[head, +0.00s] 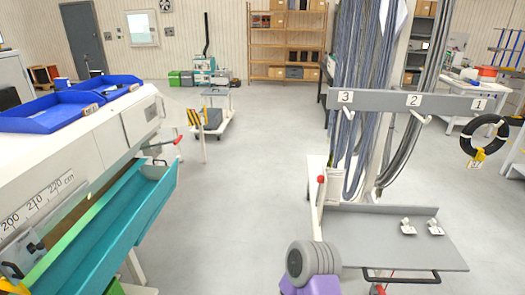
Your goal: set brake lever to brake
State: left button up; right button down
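A lever with a red knob (320,180) stands upright at the left edge of the cable cart (415,248). It has a pale shaft, and its lower end is partly hidden. Another red-tipped handle (178,138) sticks out from the end of the white machine at the left. No label shows which one is the brake lever, and I cannot read either one's setting.
Cable bundles (357,100) hang from the grey rail (395,100) numbered 3, 2, 1. A teal trough (115,225) juts out at left. A small trolley (212,122) stands further back. The floor (235,190) between machine and cart is clear. A black ring (466,140) hangs at right.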

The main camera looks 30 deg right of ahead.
aim_at(320, 179)
jog(key=z, duration=0.5)
jog(key=i, duration=1.5)
jog(key=z, duration=0.7)
